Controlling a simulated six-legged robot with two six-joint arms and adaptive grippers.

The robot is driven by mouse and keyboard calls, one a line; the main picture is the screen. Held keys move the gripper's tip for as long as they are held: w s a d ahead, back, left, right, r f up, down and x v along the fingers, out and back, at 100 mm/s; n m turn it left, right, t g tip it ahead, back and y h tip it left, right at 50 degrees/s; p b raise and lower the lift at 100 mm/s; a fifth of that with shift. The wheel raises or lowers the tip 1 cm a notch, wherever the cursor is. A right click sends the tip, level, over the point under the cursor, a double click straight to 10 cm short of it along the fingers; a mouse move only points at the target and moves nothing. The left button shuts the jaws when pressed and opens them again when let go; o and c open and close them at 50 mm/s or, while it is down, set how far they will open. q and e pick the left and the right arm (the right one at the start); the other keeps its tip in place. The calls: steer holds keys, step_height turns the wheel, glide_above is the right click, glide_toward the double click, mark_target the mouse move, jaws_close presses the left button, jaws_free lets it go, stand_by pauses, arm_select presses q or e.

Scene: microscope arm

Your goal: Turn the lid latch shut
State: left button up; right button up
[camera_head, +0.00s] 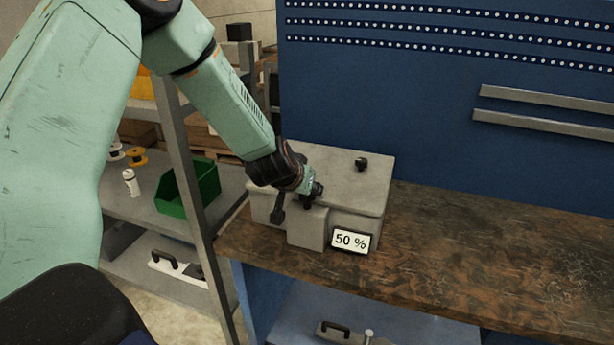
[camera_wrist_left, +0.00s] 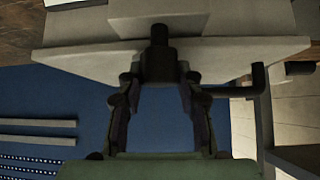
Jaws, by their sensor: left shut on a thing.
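A grey box (camera_head: 371,189) with a pale lid stands on the wooden bench. A grey block (camera_head: 307,230) sticks out from its front. My left gripper (camera_head: 313,195) is at the top of this block, at the front edge of the lid. In the left wrist view, my left gripper (camera_wrist_left: 160,82) has its fingers on both sides of a dark knob (camera_wrist_left: 159,52), which looks like the latch, and is shut on it. The fingers partly hide the knob, and its turned angle is hard to tell. My right gripper is not in view.
A sign reading "50 %" (camera_head: 351,241) is at the box's front. A black knob (camera_head: 361,163) sits on the lid. A dark lever (camera_head: 279,206) hangs left of the block. A shelf with a green bin (camera_head: 188,190) stands at left. The bench (camera_head: 470,255) is clear to the right.

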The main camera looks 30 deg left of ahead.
arm_select(q)
steer(key=n+y+p, duration=0.1)
steer(key=n+p, duration=0.1)
steer(key=p, duration=0.1)
steer(key=n+g+y+p, duration=0.1)
steer(key=n+y+p, duration=0.1)
steer(key=p, duration=0.1)
steer(key=n+g+y+p, duration=0.1)
steer(key=n+p, duration=0.1)
steer(key=p, duration=0.1)
steer(key=shift+d+r, duration=0.1)
steer(key=shift+r, duration=0.15)
steer(key=shift+f+n+g+y+p, duration=0.15)
steer(key=shift+n+g+y+p, duration=0.5)
steer(key=shift+n+p, duration=0.4)
steer(key=shift+n+g+y, duration=0.25)
steer(key=shift+n, duration=0.6)
steer(key=o, duration=1.2)
steer(key=shift+f, duration=0.1)
steer(key=v, duration=1.1)
steer(key=shift+d+r, duration=0.3)
steer(key=shift+r, duration=0.05)
